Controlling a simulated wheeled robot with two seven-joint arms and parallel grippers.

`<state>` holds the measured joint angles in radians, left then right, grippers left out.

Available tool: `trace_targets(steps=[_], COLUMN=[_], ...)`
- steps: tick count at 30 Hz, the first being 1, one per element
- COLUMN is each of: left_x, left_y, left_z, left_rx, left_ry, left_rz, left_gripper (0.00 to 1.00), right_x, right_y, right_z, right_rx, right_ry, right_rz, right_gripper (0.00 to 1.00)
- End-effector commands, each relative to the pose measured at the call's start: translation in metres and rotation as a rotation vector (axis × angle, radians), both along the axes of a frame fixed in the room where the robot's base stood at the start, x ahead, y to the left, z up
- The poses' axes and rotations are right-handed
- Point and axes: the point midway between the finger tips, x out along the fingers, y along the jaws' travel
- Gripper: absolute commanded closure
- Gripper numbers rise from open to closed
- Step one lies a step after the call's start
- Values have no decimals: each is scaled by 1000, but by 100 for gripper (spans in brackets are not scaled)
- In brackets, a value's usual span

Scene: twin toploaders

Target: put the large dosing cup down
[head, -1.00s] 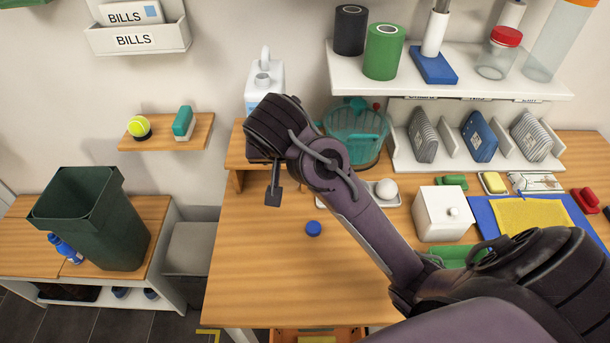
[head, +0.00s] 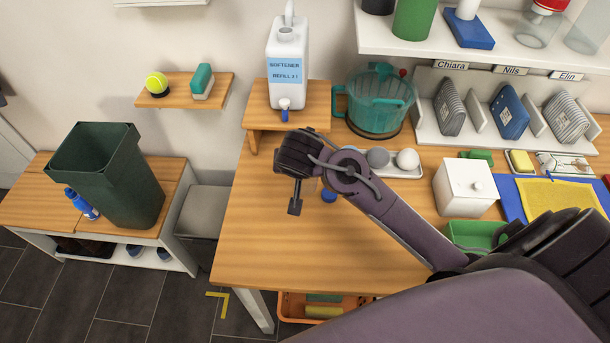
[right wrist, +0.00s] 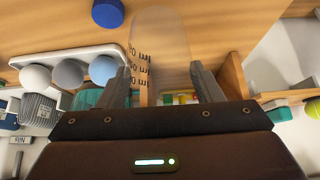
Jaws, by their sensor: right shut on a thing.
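The large dosing cup (right wrist: 160,38) is clear and see-through, with dark ml marks on its side. It shows in the right wrist view between the two fingers of my right gripper (right wrist: 163,85), which is shut on it. In the head view my right gripper (head: 295,207) hangs over the left part of the wooden table (head: 265,245), in front of the small wooden stand. The cup cannot be made out in the head view. How far it is above the table is hard to tell. My left gripper is not in view.
A blue cap (head: 329,195) lies just right of the gripper. A softener bottle (head: 288,60) stands on the wooden stand (head: 318,108). A teal jug (head: 375,105), a tray of balls (head: 410,172) and a white box (head: 465,188) stand behind and right. The table's front left is clear.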

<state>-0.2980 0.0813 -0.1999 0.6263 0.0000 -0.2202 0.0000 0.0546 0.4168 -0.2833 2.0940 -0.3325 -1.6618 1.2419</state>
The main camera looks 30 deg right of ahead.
Motion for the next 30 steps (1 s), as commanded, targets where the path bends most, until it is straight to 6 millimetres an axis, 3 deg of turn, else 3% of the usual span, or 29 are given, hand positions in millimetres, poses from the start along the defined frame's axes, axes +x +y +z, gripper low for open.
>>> trace_targets(steps=[7, 20, 21, 24, 26, 30], left_x=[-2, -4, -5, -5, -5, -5], left_y=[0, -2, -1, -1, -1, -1], left_z=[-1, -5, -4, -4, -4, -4], left_rx=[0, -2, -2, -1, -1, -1], left_ry=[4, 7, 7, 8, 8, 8], left_rz=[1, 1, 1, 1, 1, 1], left_gripper=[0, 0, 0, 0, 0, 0], right_x=[-1, 0, 0, 0, 0, 0], right_y=[-1, 0, 0, 0, 0, 0], right_z=[-36, -43, -42, -42, -42, -42], right_rx=[-3, -1, -1, -1, -1, -1], right_ry=[3, 2, 2, 2, 2, 2], right_rz=[2, 0, 0, 0, 0, 0], right_gripper=[62, 62, 37, 24, 19, 19])
